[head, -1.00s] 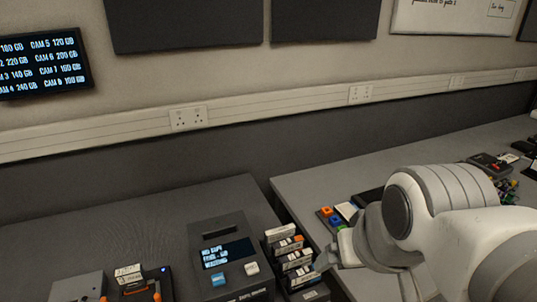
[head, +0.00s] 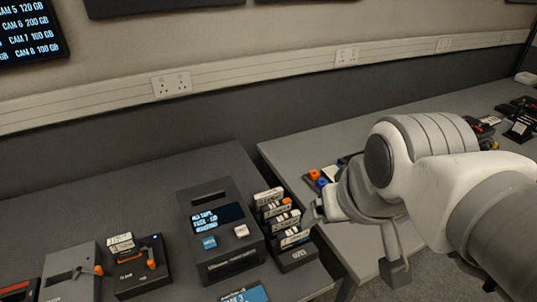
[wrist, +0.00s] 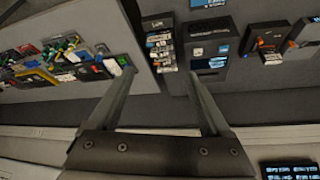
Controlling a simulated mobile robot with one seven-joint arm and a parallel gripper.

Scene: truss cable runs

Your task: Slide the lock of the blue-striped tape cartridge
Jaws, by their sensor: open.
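Several tape cartridges (head: 275,207) stand in a dark rack (head: 298,258) on the desk, with white labels and at least one orange mark. I cannot tell for sure which one has the blue stripe, and no lock can be made out. The rack's cartridges also show small in the wrist view (wrist: 162,50). My gripper (wrist: 160,72) is open and empty, with its two fingers spread apart and the rack beyond them. In the head view my gripper (head: 318,210) is just right of the rack, partly hidden by my wrist.
A tape deck (head: 221,262) with a screen and blue and white buttons stands left of the rack. Further left are dark units with orange levers (head: 143,280). A gap separates this desk from the grey right table (head: 345,240), where small coloured items lie.

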